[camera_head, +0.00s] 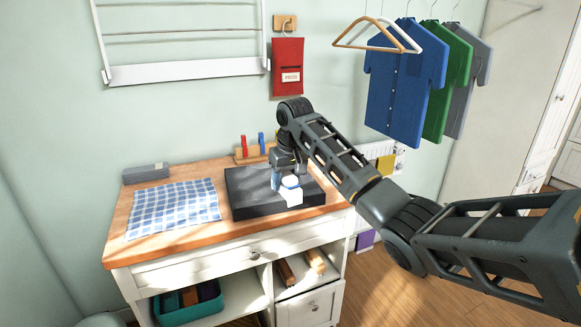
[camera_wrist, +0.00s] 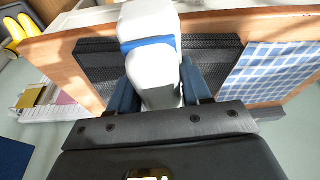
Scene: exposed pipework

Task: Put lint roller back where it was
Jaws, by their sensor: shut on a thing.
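A white object with a blue band, which I take to be the lint roller (camera_head: 291,194), is held at the black mat on the wooden tabletop. In the wrist view the lint roller (camera_wrist: 150,25) stands between the blue fingers of my gripper (camera_wrist: 160,88), which touch it on both sides. In the head view my gripper (camera_head: 288,170) points down and is shut on it. I cannot tell whether it touches the black mat (camera_head: 247,190).
A blue checked cloth (camera_head: 175,208) lies left of the mat, with a grey box (camera_head: 146,173) behind it. A wooden stand (camera_head: 254,151) with red and blue pieces is at the back. Shirts (camera_head: 405,95) hang at the right. A teal bin (camera_head: 187,306) sits below.

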